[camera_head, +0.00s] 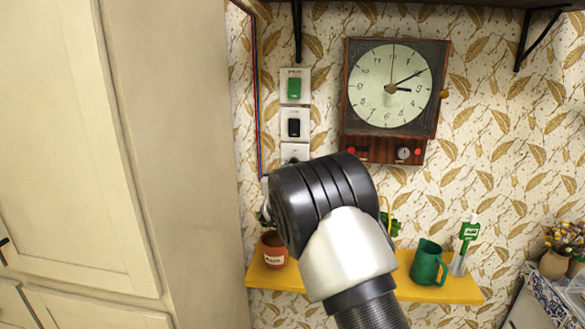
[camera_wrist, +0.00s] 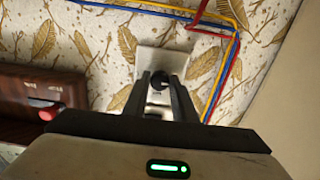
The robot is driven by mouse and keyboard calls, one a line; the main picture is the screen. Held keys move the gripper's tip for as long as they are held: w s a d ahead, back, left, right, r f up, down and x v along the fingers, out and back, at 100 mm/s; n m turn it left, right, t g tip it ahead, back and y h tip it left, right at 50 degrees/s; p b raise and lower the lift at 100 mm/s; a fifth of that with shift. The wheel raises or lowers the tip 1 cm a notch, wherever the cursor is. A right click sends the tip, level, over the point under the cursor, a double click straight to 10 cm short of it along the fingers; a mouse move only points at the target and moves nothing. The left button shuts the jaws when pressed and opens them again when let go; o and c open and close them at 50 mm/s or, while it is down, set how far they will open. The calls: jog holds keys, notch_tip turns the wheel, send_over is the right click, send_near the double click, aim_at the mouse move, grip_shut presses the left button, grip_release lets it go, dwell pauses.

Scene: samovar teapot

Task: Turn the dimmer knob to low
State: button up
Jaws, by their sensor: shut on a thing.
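The dimmer knob (camera_wrist: 158,80) is a small black round knob on a pale metal wall plate (camera_wrist: 170,62) in the wrist view. My gripper (camera_wrist: 159,82) has its two dark fingers on either side of the knob, shut on it. Small markings near the knob are too blurred to read. In the head view the top of the lowest switch plate (camera_head: 295,151) shows above my arm. My arm hides the gripper and most of that plate there.
Above are plates with a black switch (camera_head: 294,127) and a green switch (camera_head: 294,88). A wall clock (camera_head: 391,87) hangs to the right. A yellow shelf (camera_head: 420,291) below holds a terracotta pot (camera_head: 273,248) and green jug (camera_head: 429,262). Coloured wires (camera_wrist: 222,60) run beside the plate; a cabinet (camera_head: 75,150) stands left.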

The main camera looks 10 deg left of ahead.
jog(key=o, duration=1)
jog(key=shift+s, duration=0.1)
jog(key=s, duration=1.7)
jog(key=shift+s+a, duration=0.15)
jog(key=shift+a, duration=0.1)
